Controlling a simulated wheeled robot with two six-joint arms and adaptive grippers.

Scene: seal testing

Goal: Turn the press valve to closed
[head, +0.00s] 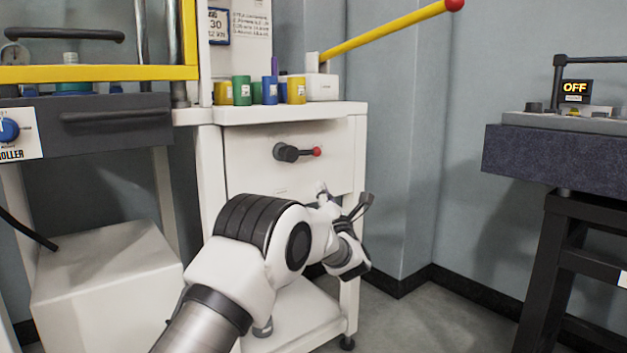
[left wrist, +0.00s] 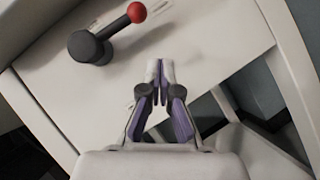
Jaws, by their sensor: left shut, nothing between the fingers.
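The press valve (head: 288,152) is a dark round knob with a short lever ending in a red ball, on the white front panel of the press stand. Its lever points right, roughly level, in the head view. In the left wrist view the valve (left wrist: 90,47) is at the upper left, with the red ball up and right of the hub. My left gripper (head: 366,203) is in front of the stand, below and right of the valve, not touching it. In the left wrist view its fingertips (left wrist: 160,66) are together and empty. My right gripper is not in view.
Several coloured cylinders (head: 258,92) stand on the white stand's top (head: 290,113). A yellow lever (head: 385,32) with a red ball reaches up right. A dark granite table (head: 560,152) with an OFF display (head: 575,88) is at right. A white box (head: 105,280) sits lower left.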

